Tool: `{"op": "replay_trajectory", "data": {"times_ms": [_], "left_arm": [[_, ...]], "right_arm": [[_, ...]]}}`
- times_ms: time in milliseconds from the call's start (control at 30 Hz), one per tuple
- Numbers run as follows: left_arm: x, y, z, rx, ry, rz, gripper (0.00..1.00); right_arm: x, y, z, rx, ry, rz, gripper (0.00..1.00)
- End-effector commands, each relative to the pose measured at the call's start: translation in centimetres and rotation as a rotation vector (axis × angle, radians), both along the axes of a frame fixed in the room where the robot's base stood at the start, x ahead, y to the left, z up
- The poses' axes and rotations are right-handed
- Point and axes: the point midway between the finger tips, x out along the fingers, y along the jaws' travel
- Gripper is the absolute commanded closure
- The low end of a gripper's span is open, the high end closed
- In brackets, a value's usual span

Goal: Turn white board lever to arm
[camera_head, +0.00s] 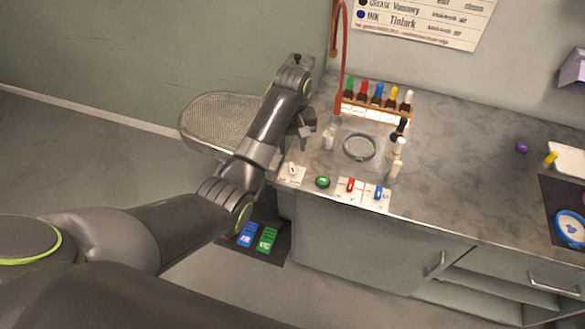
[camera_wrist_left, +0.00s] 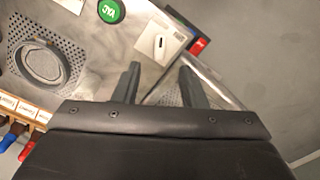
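The white board (camera_head: 291,173) is a small square plate with a lever, at the front left corner of the counter. In the left wrist view the white board (camera_wrist_left: 173,29) lies just beyond my fingertips, with a short dark slot or mark beside its pale lever (camera_wrist_left: 158,42). My left gripper (camera_head: 305,140) is above the counter, behind the white board in the head view. In the left wrist view its two fingers (camera_wrist_left: 158,70) are apart with nothing between them, and they do not touch the board. My right gripper is not in view.
A green round button (camera_head: 322,182) marked VAC, a red lever plate (camera_head: 349,189) and a blue one (camera_head: 377,194) line the counter's front edge. A round drain (camera_head: 360,146), several bottles and a bottle rack (camera_head: 372,108) stand behind. A mesh board (camera_head: 208,122) is left.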

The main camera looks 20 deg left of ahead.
Motion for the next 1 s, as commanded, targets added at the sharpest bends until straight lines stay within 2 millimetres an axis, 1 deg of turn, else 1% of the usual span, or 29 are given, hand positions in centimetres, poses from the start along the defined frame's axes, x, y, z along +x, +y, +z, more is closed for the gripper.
{"op": "replay_trajectory", "data": {"times_ms": [33,200,300,433,600,900,967,1000], "left_arm": [[-0.1,0.0,-0.8,0.0,0.004,0.0,0.62],[-0.1,0.0,-4.5,0.002,0.003,-0.001,0.62],[-0.1,0.0,-6.3,0.001,0.003,-0.001,0.62],[0.0,0.0,-7.9,0.001,0.0,-0.001,0.62],[0.0,0.0,-8.9,0.001,-0.002,-0.001,0.62],[0.0,0.0,-9.1,0.001,-0.003,-0.001,0.62],[0.0,0.0,-9.1,0.001,-0.003,-0.001,0.68],[0.0,0.0,-9.1,0.001,-0.003,-0.001,0.74]], "right_arm": [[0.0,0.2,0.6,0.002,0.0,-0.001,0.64],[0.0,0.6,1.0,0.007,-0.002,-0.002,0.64],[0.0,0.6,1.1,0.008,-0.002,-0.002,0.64],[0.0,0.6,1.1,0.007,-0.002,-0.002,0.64],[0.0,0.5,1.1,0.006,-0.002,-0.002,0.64],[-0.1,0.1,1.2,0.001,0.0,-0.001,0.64],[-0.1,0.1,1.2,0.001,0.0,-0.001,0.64],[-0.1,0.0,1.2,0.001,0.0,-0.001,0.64]]}}
